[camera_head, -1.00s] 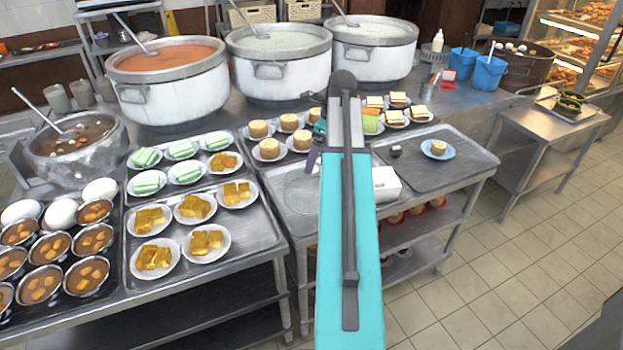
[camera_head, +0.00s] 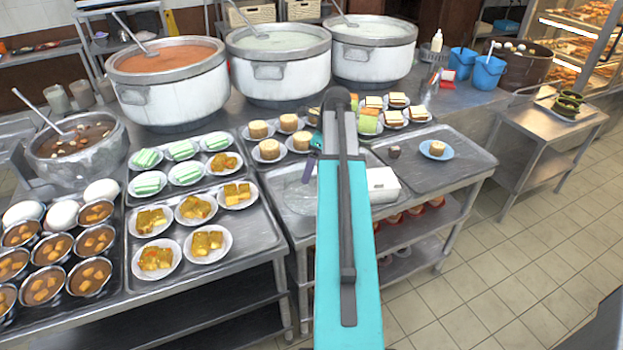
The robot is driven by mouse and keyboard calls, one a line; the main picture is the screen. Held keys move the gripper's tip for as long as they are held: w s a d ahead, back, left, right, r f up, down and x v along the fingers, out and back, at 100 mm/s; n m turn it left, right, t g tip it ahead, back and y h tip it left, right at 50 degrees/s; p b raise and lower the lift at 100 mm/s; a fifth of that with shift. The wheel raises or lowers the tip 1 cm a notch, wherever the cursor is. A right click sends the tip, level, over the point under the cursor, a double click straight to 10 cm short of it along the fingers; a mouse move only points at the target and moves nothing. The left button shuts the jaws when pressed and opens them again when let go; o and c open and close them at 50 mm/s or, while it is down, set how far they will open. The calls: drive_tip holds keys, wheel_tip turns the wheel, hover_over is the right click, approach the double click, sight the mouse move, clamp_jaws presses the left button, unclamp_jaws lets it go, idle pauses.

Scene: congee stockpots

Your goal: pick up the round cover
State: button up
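A clear, see-through round cover (camera_head: 299,198) appears to lie flat on the metal counter in the middle of the picture. Its right side is hidden behind my teal arm. My gripper (camera_head: 312,157) shows only in part, left of the arm, as small teal and purple pieces. It is just above the cover's far edge in the picture. I cannot tell whether it touches the cover. Its fingers are mostly hidden, so I cannot see whether they are open or shut.
Plates of food stand left and behind. Large stockpots (camera_head: 278,65) line the back.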

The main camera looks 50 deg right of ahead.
drive_tip(key=shift+w+a+f, duration=0.1)
drive_tip(key=shift+w+f, duration=0.1)
drive_tip(key=shift+f, duration=0.5)
drive_tip(key=shift+s, duration=0.1)
clamp_jaws()
idle(0.3)
